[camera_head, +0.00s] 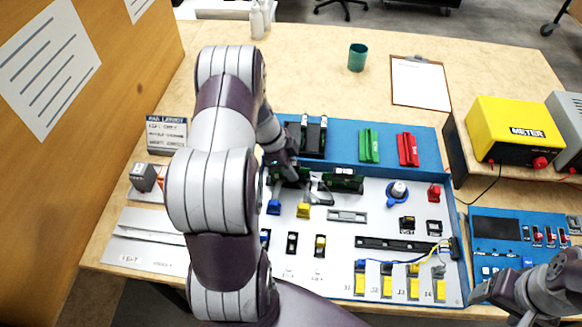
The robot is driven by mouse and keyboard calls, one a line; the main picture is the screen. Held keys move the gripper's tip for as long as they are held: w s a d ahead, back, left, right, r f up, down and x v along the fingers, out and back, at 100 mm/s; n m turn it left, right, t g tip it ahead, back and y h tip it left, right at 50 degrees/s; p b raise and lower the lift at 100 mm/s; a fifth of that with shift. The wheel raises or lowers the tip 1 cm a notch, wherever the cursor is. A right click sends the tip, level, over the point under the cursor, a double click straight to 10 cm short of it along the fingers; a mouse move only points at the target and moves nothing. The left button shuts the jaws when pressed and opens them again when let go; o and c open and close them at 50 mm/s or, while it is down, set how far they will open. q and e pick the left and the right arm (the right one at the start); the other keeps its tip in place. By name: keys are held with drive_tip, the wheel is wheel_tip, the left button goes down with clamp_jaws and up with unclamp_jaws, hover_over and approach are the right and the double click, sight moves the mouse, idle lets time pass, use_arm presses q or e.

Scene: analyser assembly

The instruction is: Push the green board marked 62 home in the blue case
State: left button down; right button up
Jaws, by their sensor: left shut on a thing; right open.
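The blue case (456,222) lies open on the table, with a white panel inside carrying several parts. A dark green board (346,182) stands along the back edge of that panel, partly hidden by my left gripper. The number 62 is not readable, and how deep the board sits cannot be told. My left gripper (318,190) is shut at the board, its arm covering the case's left side. My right gripper (492,298) is open at the bottom right, over the blue control panel's front edge and away from the board.
Black, green (369,146) and red (408,150) parts sit in the case's back strip. A yellow meter (515,133) stands at right with a cable. A teal cup (357,57) and clipboard (420,82) are behind.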

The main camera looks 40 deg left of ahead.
use_arm(q)
drive_tip(key=shift+f+b, duration=0.6)
drive_tip(key=shift+b, duration=0.05)
idle(0.6)
drive_tip(key=c, duration=0.6)
unclamp_jaws()
drive_tip(key=shift+o, duration=0.2)
drive_tip(key=shift+r, duration=0.15)
drive_tip(key=shift+r+p, duration=1.8)
drive_tip(key=shift+r, duration=1.65)
drive_tip(key=s+d+r+n+y, duration=0.2)
drive_tip(key=s+d+r+n, duration=0.2)
drive_tip(key=s+d+n, duration=0.1)
drive_tip(key=s+d+r+n+y, duration=0.2)
drive_tip(key=s+d+r+n, duration=0.3)
drive_tip(key=d, duration=0.5)
drive_tip(key=shift+s+d+r+n+g, duration=0.2)
drive_tip(key=shift+s+n+g, duration=0.3)
drive_tip(key=shift+n, duration=0.5)
